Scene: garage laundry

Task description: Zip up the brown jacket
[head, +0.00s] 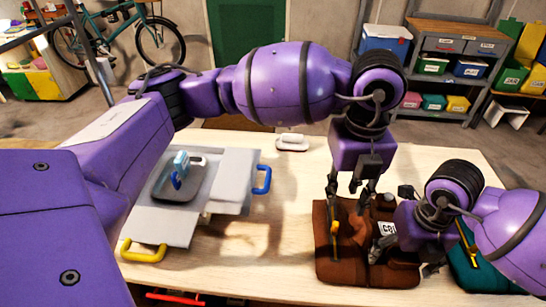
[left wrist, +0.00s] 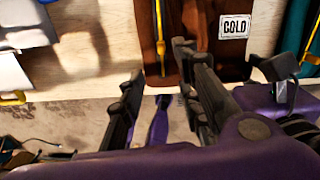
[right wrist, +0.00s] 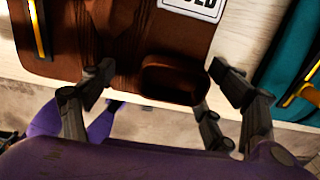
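The brown jacket (head: 322,268) lies flat on the table, with a white "COLD" label (left wrist: 235,27) on it. A yellow zipper strip (head: 334,240) runs along its left part; it also shows in the left wrist view (left wrist: 161,50) and right wrist view (right wrist: 38,30). My left gripper (head: 348,190) points down above the jacket's far part, fingers apart and nothing visible between them. My right gripper (right wrist: 168,78) is low over the jacket's right side, fingers spread on either side of a brown pocket-like part (right wrist: 175,76). Whether it touches the cloth is unclear. My arms hide part of the jacket.
A teal item (head: 475,270) with a yellow strip lies right of the jacket. Grey flat pieces with a yellow handle (head: 143,252) and a blue handle (head: 262,180) lie left. A white object (head: 292,142) sits at the back. Bare table separates the jacket and grey pieces.

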